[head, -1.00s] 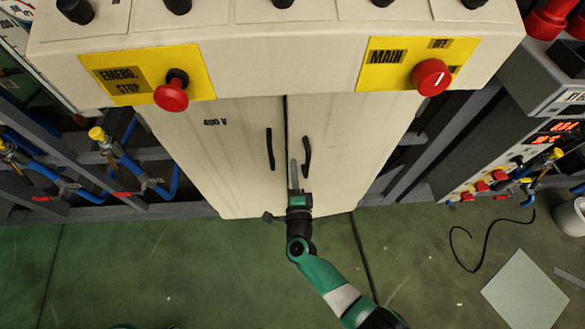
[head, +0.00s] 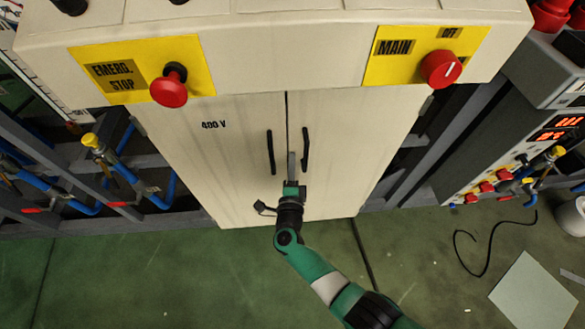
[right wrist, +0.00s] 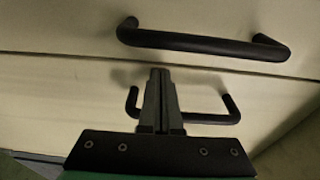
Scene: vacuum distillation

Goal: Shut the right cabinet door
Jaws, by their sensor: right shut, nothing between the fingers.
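The cream cabinet has two front doors, seen in the head view. The right cabinet door (head: 345,135) looks flush with the left door (head: 225,160), with a thin dark seam between them. The right door's black handle (head: 306,150) and the left door's black handle (head: 270,152) flank the seam. My right gripper (head: 291,160) is shut and empty, its tips at the seam between the handles. In the right wrist view its closed fingers (right wrist: 160,90) point towards the seam; contact with the door cannot be told. My left gripper is not in view.
Above the doors are a red emergency stop button (head: 168,87) and a red main switch (head: 441,69). Piped frames (head: 110,160) stand at the left, and an instrument panel (head: 520,165) at the right. Green floor (head: 130,275) in front is mostly clear.

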